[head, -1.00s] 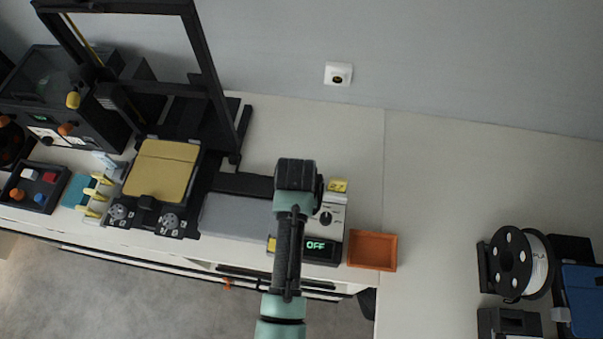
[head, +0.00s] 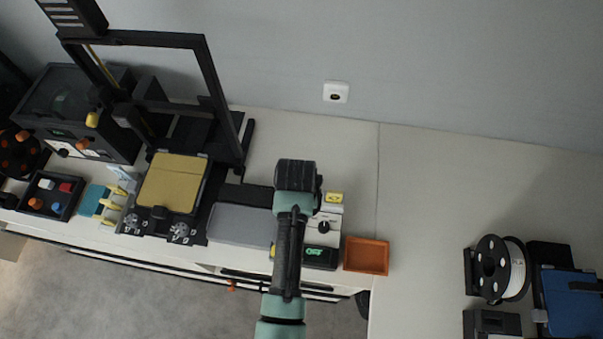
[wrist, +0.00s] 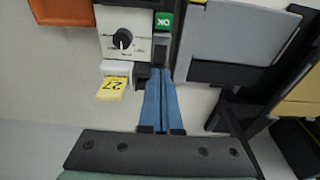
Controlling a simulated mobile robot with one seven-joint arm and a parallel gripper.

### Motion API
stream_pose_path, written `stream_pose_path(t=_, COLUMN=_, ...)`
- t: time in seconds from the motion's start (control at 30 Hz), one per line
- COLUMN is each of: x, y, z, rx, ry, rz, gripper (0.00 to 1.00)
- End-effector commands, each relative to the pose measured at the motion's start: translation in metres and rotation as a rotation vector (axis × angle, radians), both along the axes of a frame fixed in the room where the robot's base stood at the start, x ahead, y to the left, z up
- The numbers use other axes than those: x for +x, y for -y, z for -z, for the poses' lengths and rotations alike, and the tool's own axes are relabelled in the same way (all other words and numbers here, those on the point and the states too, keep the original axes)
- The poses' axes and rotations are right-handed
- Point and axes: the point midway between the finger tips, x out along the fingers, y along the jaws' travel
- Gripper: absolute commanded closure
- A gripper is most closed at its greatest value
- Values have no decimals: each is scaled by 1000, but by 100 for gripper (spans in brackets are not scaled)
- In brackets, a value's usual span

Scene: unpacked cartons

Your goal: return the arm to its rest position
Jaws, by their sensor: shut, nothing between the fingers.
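My arm (head: 288,250) reaches up the middle of the head view, its dark wrist end over the bench beside a white control box (head: 325,226). The fingers are hidden there. In the wrist view my gripper (wrist: 160,75) shows as two blue fingers pressed together, with nothing between them. Their tips appear close to the box's edge, by a dark part below the green OK display (wrist: 164,20); I cannot tell if they touch.
A black-framed printer with a yellow plate (head: 172,183) stands left of the arm, a grey plate (head: 238,226) nearer it. An orange tray (head: 366,256) lies right of the box. A white spool (head: 514,268) is far right. The bench behind the tray is clear.

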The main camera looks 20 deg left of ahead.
Motion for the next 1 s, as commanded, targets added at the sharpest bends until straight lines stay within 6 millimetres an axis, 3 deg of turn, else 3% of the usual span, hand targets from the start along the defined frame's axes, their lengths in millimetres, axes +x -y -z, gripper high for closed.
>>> stream_pose_path(t=0.6, x=0, y=0, z=-2, rx=0, ry=0, rz=0, gripper=100)
stream_pose_path(t=0.67, x=10, y=-1, z=-6, rx=10, ry=32, rz=4, gripper=100)
stream_pose_path(t=0.77, x=47, y=-2, z=-30, rx=49, ry=164, rz=21, gripper=100)
stream_pose_path(t=0.87, x=96, y=-1, z=-76, rx=105, ry=366, rz=43, gripper=100)
stream_pose_path(t=1.0, x=154, y=10, z=-167, rx=179, ry=695, rz=77, gripper=100)
